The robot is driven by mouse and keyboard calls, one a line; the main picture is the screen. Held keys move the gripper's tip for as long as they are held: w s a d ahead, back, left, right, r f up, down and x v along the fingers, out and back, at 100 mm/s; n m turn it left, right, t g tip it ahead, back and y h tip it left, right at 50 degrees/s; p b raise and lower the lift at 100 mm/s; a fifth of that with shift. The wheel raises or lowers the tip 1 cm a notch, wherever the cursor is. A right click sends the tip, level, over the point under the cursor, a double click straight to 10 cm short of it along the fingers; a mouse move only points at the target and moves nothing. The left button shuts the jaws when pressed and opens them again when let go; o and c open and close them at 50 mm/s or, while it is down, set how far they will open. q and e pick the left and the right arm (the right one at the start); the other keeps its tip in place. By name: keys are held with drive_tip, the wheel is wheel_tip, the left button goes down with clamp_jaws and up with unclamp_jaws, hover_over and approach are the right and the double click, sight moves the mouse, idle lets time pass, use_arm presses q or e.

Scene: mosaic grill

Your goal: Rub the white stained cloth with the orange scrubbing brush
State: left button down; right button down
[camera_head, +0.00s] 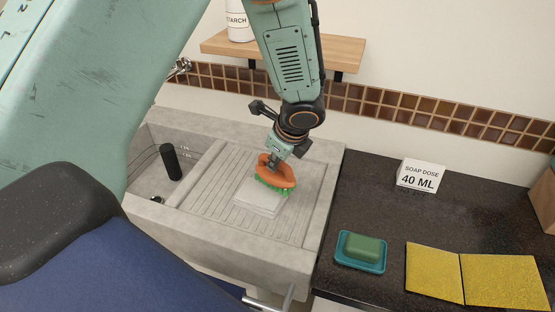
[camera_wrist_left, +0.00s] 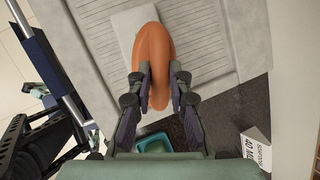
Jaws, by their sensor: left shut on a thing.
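My left gripper (camera_head: 282,150) is shut on the orange scrubbing brush (camera_head: 277,172), which has green bristles pointing down. The brush is over the right part of the folded white cloth (camera_head: 257,202) on the ribbed drainboard of the stone sink. The bristles appear to be at the cloth's surface; firm contact is hard to tell. In the left wrist view the brush (camera_wrist_left: 152,62) sits between the gripper fingers (camera_wrist_left: 160,88), with the cloth (camera_wrist_left: 118,30) partly behind it. No stain can be made out on the cloth. My right gripper is not in view.
The sink basin (camera_head: 150,183) with a black cylinder (camera_head: 171,162) lies left of the drainboard. On the dark counter (camera_head: 380,212) at right are a green soap in a teal dish (camera_head: 345,262), yellow cloths (camera_head: 490,278) and a soap-dose card (camera_head: 420,175). A wooden shelf (camera_head: 345,50) hangs behind my arm.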

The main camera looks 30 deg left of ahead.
use_arm(q)
drive_tip(key=shift+d+r, duration=0.1)
wheel_tip(320, 180, up, 3)
drive_tip(key=p, duration=0.2)
drive_tip(key=shift+r+p, duration=0.1)
drive_tip(key=shift+p, duration=0.3)
idle(0.4)
